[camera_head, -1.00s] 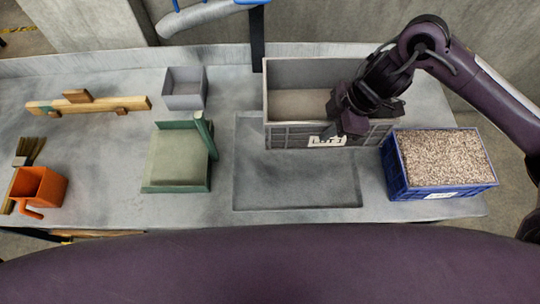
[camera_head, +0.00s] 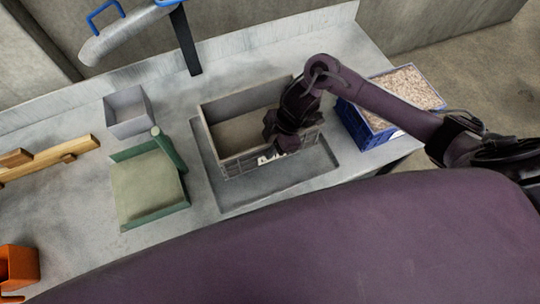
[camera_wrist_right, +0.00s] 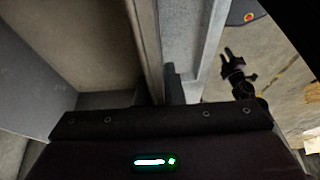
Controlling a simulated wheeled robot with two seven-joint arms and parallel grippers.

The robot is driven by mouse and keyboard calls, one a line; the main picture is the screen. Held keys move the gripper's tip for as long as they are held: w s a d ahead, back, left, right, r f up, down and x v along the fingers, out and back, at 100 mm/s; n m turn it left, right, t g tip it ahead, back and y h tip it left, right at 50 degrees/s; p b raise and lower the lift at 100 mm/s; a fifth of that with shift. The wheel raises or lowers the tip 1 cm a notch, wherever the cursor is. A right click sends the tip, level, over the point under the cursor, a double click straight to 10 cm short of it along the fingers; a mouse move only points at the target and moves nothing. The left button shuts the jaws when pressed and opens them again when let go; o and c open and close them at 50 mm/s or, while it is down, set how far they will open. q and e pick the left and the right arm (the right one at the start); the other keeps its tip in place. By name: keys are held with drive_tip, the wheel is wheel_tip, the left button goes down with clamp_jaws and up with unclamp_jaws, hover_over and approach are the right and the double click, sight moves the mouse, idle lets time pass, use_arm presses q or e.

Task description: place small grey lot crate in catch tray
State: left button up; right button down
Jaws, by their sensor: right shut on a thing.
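The grey lot crate (camera_head: 222,167) is an open, empty-looking box with a white label on its front wall. My right gripper (camera_head: 272,143) is shut on that front wall and partly covers the label. The crate is over the rear part of the catch tray (camera_head: 240,200), a shallow rectangular recess in the bench. I cannot tell whether its base touches the tray. In the right wrist view the crate wall (camera_wrist_right: 146,45) runs down to the jaws. A dark two-pronged gripper (camera_wrist_right: 232,58), apparently my left, hangs open and empty beyond the bench edge there.
A blue crate of grain (camera_head: 365,128) stands to the right. A green-sided pan (camera_head: 150,190) and a smaller grey box (camera_head: 128,112) stand to the left, near a wooden piece (camera_head: 50,160) and an orange container (camera_head: 18,268). A dark post (camera_head: 187,45) rises behind.

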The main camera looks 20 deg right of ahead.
sight(267, 163)
drive_tip(key=shift+f, duration=0.4)
wheel_tip(267, 163, down, 5)
drive_tip(key=shift+r, duration=0.2)
drive_tip(key=shift+f, duration=0.15)
drive_tip(key=c, duration=1.5)
unclamp_jaws()
drive_tip(key=shift+c, duration=0.2)
